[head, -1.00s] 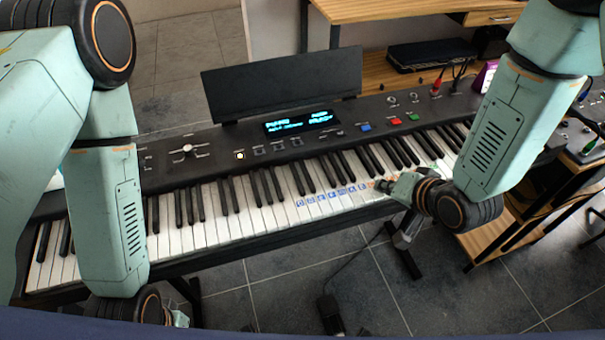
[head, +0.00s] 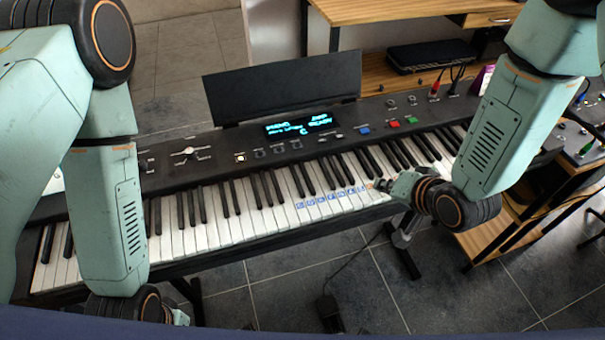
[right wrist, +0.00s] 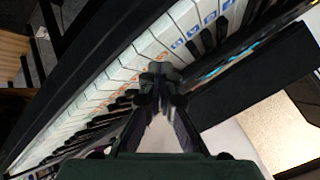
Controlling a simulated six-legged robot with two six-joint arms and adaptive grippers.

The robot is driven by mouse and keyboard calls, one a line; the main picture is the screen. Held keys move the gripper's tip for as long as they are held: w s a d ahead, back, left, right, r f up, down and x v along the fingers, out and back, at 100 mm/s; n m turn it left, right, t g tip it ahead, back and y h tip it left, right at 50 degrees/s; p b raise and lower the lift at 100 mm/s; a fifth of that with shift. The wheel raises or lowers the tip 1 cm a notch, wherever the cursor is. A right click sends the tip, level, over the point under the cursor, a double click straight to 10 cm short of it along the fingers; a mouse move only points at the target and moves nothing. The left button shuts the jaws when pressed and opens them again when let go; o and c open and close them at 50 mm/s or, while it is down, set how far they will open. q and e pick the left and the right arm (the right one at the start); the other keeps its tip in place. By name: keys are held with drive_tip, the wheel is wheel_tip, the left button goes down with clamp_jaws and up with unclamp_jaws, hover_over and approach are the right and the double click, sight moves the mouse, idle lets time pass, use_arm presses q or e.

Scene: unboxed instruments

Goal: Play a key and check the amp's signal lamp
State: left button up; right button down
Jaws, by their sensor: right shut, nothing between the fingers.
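The keyboard (head: 215,232) is a long black instrument with white and black keys and a lit cyan display (head: 297,124). Blue marks (head: 330,197) run along several white keys. My right gripper (head: 381,185) is shut and empty, with its tips over the front of the keys, just right of the blue marks. In the right wrist view the closed tips (right wrist: 160,72) are at the keys beside orange marks; whether they touch is unclear. My left gripper (head: 178,317) is mostly hidden at bottom left. I cannot identify the amp or its signal lamp.
A black music rest (head: 285,85) stands behind the keyboard. Cables rise near a purple object (head: 483,78) at back right. A dark panel with knobs (head: 582,145) stands at far right. A pedal (head: 328,306) lies on the tiled floor.

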wheel_tip(320, 180, up, 6)
drive_tip(key=p, duration=0.5)
drive_tip(key=shift+p, duration=0.35)
drive_tip(key=shift+f, duration=0.1)
idle(0.3)
